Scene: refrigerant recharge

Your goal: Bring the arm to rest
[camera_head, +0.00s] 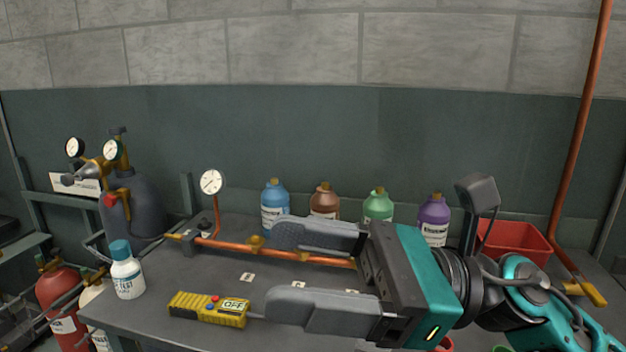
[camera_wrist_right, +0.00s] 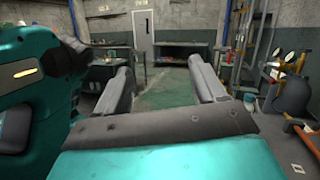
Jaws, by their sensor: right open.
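My right gripper (camera_head: 276,270) reaches in from the right over the grey bench, its two grey fingers pointing left. The jaws are spread apart, with nothing held between them. In the right wrist view the fingers (camera_wrist_right: 160,72) point out across the room, with open floor beyond them. The upper finger covers part of the copper pipe (camera_head: 235,246) in the head view. A yellow meter (camera_head: 208,309) reading OFF lies left of the lower finger. My left gripper is not seen.
Blue (camera_head: 274,207), brown (camera_head: 324,201), green (camera_head: 378,205) and purple (camera_head: 434,218) bottles stand at the back. A white bottle (camera_head: 127,278) stands at the bench's left. A gauge (camera_head: 211,182) rises from the pipe. A dark cylinder (camera_head: 134,205) and red tray (camera_head: 517,245) flank the bench.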

